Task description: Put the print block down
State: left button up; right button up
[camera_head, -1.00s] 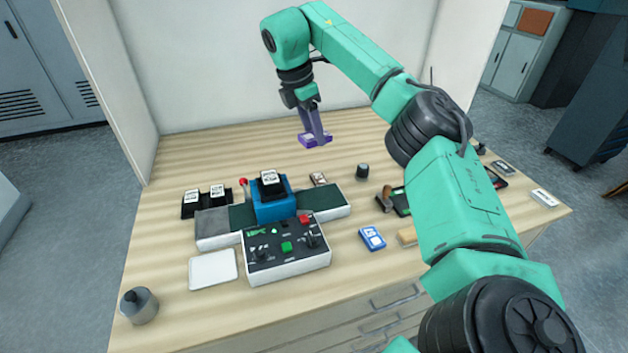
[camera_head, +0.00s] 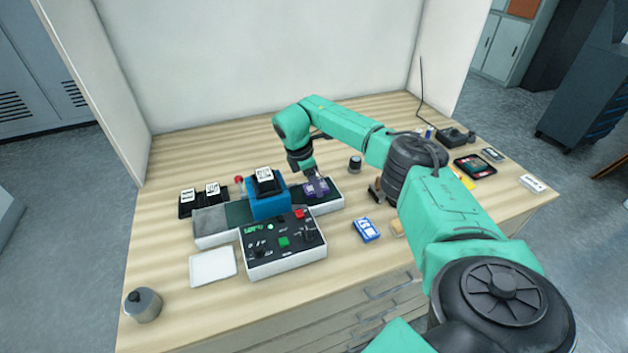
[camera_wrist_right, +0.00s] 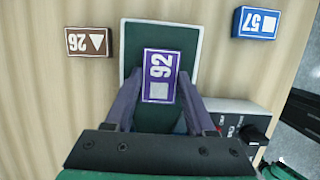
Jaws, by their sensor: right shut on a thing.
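The print block (camera_head: 316,189) is purple, with a white 92 and a white square on its face in the right wrist view (camera_wrist_right: 160,73). My right gripper (camera_head: 312,180) is shut on it, one finger on each side. The block is over the right end of the machine's dark green belt (camera_head: 328,197), which also shows in the right wrist view (camera_wrist_right: 131,42). I cannot tell whether the block touches the belt. My left gripper is not in view.
The blue press housing (camera_head: 268,206) stands just left of the block. The control box (camera_head: 284,243) is in front. A brown block marked 26 (camera_wrist_right: 89,41) and a blue block marked 57 (camera_wrist_right: 256,23) lie beside the belt. A dark cylinder (camera_head: 355,163) stands behind.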

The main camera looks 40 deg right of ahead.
aim_at(303, 195)
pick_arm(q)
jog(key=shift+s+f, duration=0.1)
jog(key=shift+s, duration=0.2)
pick_arm(e)
jog(key=shift+w+f, duration=0.1)
jog(key=shift+f, duration=0.05)
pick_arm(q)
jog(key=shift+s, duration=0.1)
pick_arm(e)
jog(key=o, duration=1.3)
jog(key=shift+o, duration=0.2)
pick_arm(q)
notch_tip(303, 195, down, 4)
jog(key=b, duration=0.4)
pick_arm(e)
jog(key=v, duration=1.2)
jog(key=shift+a, duration=0.1)
